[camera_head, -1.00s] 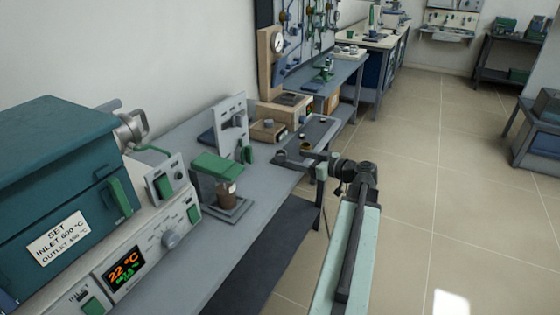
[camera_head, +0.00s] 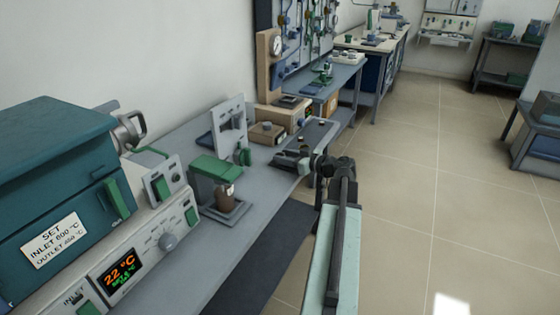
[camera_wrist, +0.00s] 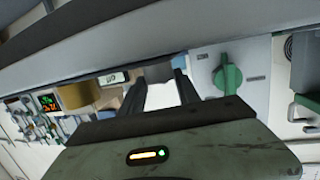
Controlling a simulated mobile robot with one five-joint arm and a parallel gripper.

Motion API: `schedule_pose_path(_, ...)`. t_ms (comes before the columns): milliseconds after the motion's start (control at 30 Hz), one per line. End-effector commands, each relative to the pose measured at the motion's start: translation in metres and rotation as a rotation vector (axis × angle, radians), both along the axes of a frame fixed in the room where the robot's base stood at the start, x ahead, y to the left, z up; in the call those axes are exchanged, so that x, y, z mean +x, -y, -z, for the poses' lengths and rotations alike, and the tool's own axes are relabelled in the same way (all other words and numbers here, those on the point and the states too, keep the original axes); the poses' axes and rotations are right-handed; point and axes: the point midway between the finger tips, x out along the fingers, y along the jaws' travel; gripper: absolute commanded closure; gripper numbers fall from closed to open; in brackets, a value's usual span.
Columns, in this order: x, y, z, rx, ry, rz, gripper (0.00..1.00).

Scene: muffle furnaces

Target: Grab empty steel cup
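A grey tray (camera_head: 322,133) lies near the bench's front edge in the head view. Small cup-like things stand on it: one (camera_head: 300,139) just beyond my gripper, one (camera_head: 321,121) near the far end. They are too small to tell whether either is the empty steel cup. My gripper (camera_head: 284,161) is over the bench at the near end of the tray. In the wrist view my gripper (camera_wrist: 158,94) shows its two dark fingers apart, with a pale surface visible between them and no cup held.
A teal furnace (camera_head: 60,150) with a control panel (camera_head: 150,248) stands at left. A green-topped device holds a brown-filled vessel (camera_head: 226,196). A wooden box (camera_head: 266,133) and a gauge stand (camera_head: 270,65) are behind the tray.

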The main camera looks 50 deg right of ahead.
Motion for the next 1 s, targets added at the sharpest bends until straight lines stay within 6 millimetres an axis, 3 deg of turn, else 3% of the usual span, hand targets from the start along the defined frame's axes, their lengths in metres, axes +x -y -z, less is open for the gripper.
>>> schedule_pose_path(67,0.0,0.0,0.0,0.0,0.0,0.0,1.0)
schedule_pose_path(433,0.0,0.0,-0.004,0.0,0.001,0.0,1.0)
schedule_pose_path(1000,0.0,-0.002,-0.039,0.001,0.0,-0.003,1.0)
